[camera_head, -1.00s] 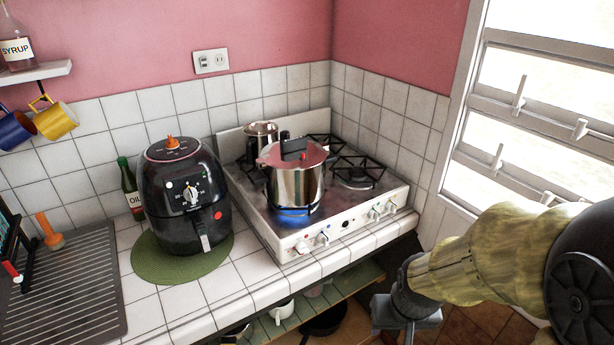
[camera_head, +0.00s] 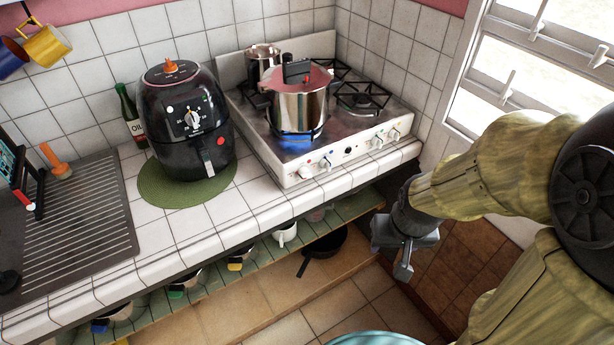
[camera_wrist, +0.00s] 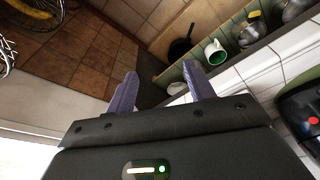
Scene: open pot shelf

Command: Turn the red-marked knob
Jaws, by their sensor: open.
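The white stove (camera_head: 345,165) has a row of several knobs on its front panel. The leftmost knob (camera_head: 306,172) appears to have a small red mark by it, though it is too small to be sure. A knob with a blue mark (camera_head: 326,163) sits just right of it. My gripper (camera_head: 404,262) is to the right of the counter and below its top, apart from the stove and pointing down. In the wrist view my gripper (camera_wrist: 160,75) has its two purple fingers spread with nothing between them. The stove knobs are not visible in the wrist view.
A steel pot (camera_head: 299,108) with a red lid stands over a blue flame. A black air fryer (camera_head: 186,120) stands on a green mat (camera_head: 160,190) left of the stove. The counter edge (camera_head: 225,225) overhangs a lower shelf with several mugs and a dark pan (camera_head: 328,245).

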